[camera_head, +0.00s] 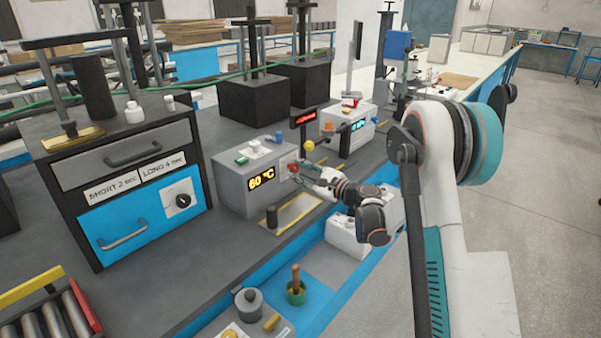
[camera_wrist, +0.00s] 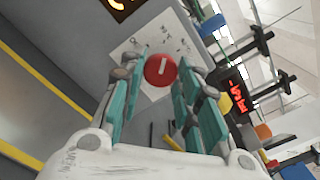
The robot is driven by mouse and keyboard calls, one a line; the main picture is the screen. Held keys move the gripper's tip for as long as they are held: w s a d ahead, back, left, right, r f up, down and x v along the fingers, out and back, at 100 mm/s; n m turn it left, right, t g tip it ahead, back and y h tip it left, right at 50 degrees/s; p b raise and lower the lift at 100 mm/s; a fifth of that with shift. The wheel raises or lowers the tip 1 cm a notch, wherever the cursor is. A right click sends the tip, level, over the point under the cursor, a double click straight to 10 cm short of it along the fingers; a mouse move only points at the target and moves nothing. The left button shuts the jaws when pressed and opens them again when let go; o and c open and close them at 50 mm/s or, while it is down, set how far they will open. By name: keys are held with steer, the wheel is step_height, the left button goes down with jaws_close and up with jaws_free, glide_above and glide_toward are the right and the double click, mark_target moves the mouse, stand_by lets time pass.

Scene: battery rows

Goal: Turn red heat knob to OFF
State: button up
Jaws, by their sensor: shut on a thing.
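The red heat knob (camera_wrist: 160,70) is a round knob with a short white mark, set on a white marked plate (camera_wrist: 130,48) on the grey heater box (camera_head: 235,186). The box's display (camera_head: 262,178) reads 60 °C. In the head view, the red knob (camera_head: 293,168) is partly covered by my gripper (camera_head: 302,174). In the wrist view, the teal fingers of my gripper (camera_wrist: 161,80) lie on either side of the knob and are shut on it. The plate's lettering is too small to read.
Small green, white and blue pieces lie on top of the heater box. A second white box (camera_head: 347,128) with a lit display and a yellow ball (camera_head: 308,146) stand close behind.

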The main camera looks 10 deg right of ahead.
steer(key=n, duration=0.4)
steer(key=shift+n, duration=2.9)
steer(key=o, duration=1)
steer(key=shift+o, duration=0.2)
steer(key=shift+s+d, duration=0.1)
steer(key=v, duration=1.1)
steer(key=shift+s+d, duration=0.2)
steer(key=shift+s, duration=0.1)
